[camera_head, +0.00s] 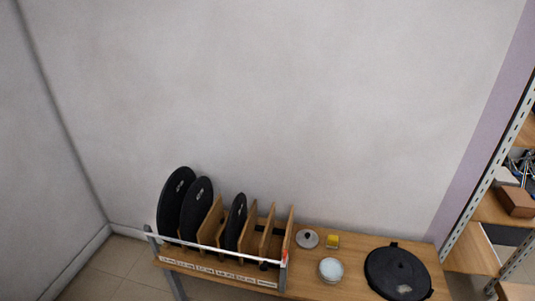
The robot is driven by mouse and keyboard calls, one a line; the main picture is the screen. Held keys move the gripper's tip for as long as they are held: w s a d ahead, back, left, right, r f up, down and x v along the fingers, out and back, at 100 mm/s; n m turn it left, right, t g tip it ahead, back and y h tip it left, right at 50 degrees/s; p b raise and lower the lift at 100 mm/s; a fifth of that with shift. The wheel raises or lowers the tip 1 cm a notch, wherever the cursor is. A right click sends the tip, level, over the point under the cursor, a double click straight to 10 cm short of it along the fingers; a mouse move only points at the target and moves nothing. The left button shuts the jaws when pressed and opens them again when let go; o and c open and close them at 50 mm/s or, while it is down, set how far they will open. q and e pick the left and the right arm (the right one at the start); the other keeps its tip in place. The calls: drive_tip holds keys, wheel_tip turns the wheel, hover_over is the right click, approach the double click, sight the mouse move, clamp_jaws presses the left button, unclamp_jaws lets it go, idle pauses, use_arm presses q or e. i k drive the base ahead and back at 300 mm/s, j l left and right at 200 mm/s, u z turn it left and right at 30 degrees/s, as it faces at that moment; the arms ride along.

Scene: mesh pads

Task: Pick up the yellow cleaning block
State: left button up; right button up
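The yellow cleaning block (332,241) is a small yellow cube-like piece on the wooden table (310,285). It lies just right of a small round lid with a dark knob (307,239) and behind a round bowl with pale contents (331,269). Neither of my grippers shows in the head view, so their state is hidden.
Left of the block, a wooden rack (220,270) holds several black round pads (177,203) upright. A large black disc (397,272) lies at the table's right. A metal shelf (490,185) stands further right. A grey wall (270,110) rises behind.

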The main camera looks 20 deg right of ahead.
sight(332, 241)
drive_tip(key=z, duration=1.1)
